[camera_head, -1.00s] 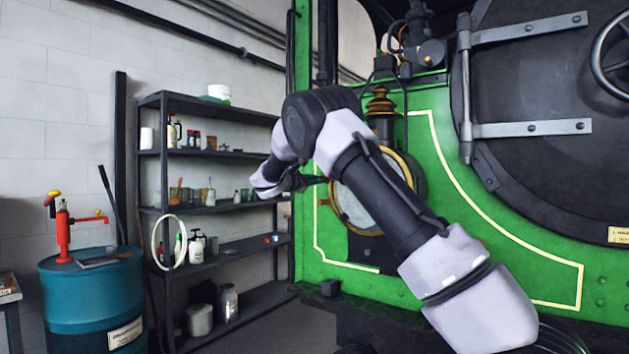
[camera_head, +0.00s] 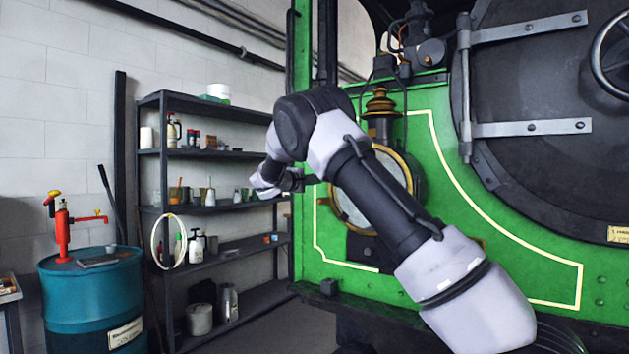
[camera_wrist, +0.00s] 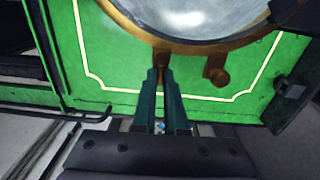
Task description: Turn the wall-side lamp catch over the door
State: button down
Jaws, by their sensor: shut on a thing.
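Most of that catch is hidden between the fingers. A second brass knob (camera_wrist: 216,72) stands on the rim to the right, apart from the fingers. In the head view my gripper (camera_head: 312,180) is at the lamp's left side.
A dark shelf rack (camera_head: 225,153) with bottles and jars stands left of my wrist, against the wall. A blue drum (camera_head: 90,300) with a red pump (camera_head: 63,230) is at far left. The large dark smokebox door (camera_head: 545,170) is at right.

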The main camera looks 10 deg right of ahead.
jog(key=shift+w+a+r, duration=0.1)
jog(key=shift+a+r, duration=0.1)
jog(key=shift+a, duration=0.05)
dwell(0.3)
jog(key=c, duration=1)
grip_release()
jog(key=shift+o, duration=0.2)
jog(key=shift+f, duration=0.1)
jog(key=v, duration=1)
jog(key=shift+s+a, duration=0.25)
jog(key=shift+s, duration=0.05)
